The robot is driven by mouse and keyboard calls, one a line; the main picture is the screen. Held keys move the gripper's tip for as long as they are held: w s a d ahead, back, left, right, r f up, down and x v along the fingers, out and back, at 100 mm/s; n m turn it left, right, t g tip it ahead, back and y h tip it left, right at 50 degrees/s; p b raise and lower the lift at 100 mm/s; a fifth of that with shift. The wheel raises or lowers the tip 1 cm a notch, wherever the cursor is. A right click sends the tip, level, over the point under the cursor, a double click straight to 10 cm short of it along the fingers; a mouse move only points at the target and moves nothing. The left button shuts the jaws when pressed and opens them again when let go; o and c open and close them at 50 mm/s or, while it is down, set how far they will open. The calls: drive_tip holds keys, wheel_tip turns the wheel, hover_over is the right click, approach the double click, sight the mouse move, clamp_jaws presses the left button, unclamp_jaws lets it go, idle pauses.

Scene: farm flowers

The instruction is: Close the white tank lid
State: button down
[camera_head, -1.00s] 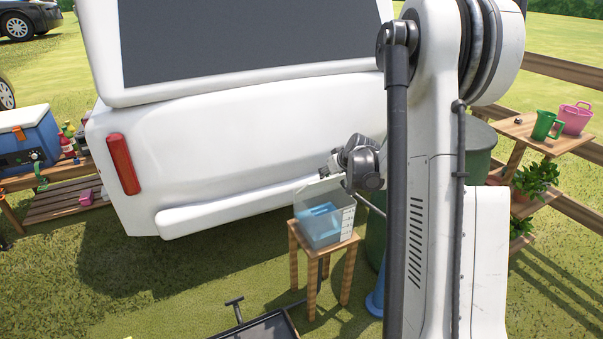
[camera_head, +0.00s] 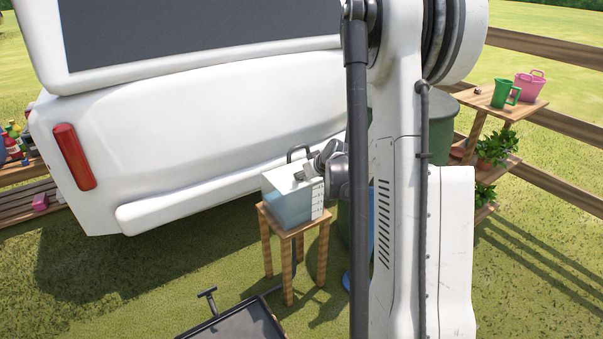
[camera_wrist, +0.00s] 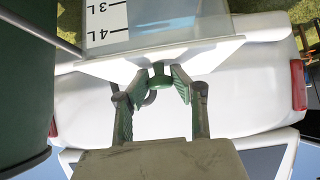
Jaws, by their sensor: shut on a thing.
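The clear tank (camera_head: 287,208) with bluish water stands on a small wooden stool. Its white lid (camera_head: 284,178) lies over the top in the head view and looks nearly flat; whether it is fully seated I cannot tell. My gripper (camera_head: 308,174) is at the lid's right side. In the wrist view my gripper (camera_wrist: 157,88) has its green-padded fingers around a small green knob (camera_wrist: 161,78) at the edge of the white lid (camera_wrist: 213,56). The tank wall with litre marks (camera_wrist: 150,22) shows beyond it.
A dark handle (camera_head: 298,153) rises behind the tank. The white vehicle (camera_head: 200,130) is close behind, and a green barrel (camera_head: 440,125) stands to the right. The wooden stool (camera_head: 294,232) has grass around it. A dark tray (camera_head: 235,325) lies in front.

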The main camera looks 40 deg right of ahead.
drive_tip(key=shift+s+f, duration=0.3)
drive_tip(key=shift+f, duration=0.2)
drive_tip(key=c, duration=1.5)
unclamp_jaws()
drive_tip(key=shift+r, duration=0.15)
drive_tip(key=shift+s+r, duration=0.35)
drive_tip(key=shift+r, duration=0.05)
drive_tip(key=v, duration=1)
drive_tip(key=shift+s+r, duration=0.3)
